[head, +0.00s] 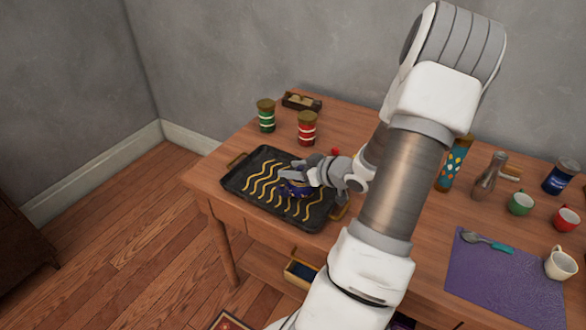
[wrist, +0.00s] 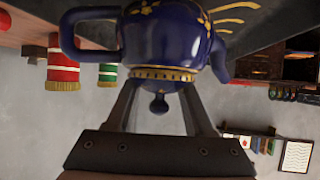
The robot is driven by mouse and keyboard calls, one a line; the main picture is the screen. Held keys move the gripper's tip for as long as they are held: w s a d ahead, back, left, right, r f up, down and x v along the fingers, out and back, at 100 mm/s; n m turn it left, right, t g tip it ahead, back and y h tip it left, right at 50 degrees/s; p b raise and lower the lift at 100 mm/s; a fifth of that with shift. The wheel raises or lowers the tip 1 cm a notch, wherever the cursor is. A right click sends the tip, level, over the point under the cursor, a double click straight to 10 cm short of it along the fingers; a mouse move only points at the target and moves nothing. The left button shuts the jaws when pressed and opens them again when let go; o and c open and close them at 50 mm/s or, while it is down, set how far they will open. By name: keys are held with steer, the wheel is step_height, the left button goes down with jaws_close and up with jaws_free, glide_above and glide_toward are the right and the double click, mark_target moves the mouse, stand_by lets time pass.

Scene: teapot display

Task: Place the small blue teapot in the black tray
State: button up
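The small blue teapot (head: 297,187) with gold trim is at the middle of the black tray (head: 262,157), which has wavy yellow lines. Whether its base touches the tray is hidden. The wrist view is upside down and shows the teapot (wrist: 165,40) upright in the room, handle left and spout right, with the dark tray surface (wrist: 268,25) behind it. My gripper (head: 309,174) is at the teapot's top. In the wrist view its fingers (wrist: 160,95) stand apart on either side of the lid knob. Their tips are hidden by the teapot, so I cannot tell if they grip it.
A green jar (head: 266,116), a red jar (head: 307,128) and a small dark box (head: 301,101) stand behind the tray. At right are a patterned bottle (head: 452,165), cups, and a purple mat (head: 505,280) with a spoon. An open drawer (head: 301,272) is below the table's front edge.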

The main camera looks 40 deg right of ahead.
steer(key=shift+r, duration=0.25)
steer(key=p+v, duration=0.3)
steer(key=v, duration=0.9)
steer(key=shift+p, duration=0.4)
